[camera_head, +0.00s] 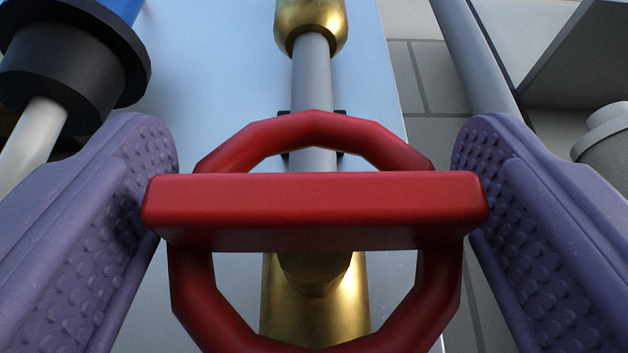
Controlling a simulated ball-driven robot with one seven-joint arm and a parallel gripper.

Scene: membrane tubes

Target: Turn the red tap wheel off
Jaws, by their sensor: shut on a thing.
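The red tap wheel (315,212) fills the lower middle of the view. It is a ring with a thick flat bar across it, and the bar lies level. My gripper (315,195) has two purple studded fingers, one on each side of the wheel. The fingers are shut on the ends of the bar. Behind the wheel, a gold valve body (316,300) shows through the ring. A grey pipe (312,90) runs up from it to a gold fitting at the top. The lowest part of the ring is cut off by the picture edge.
A pale blue panel (220,90) stands behind the pipe. At upper left is a black collar (70,70) with a blue part above and a white pipe below. At right are a grey pipe (470,50), a grey cylinder (605,140) and grey tiles (425,80).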

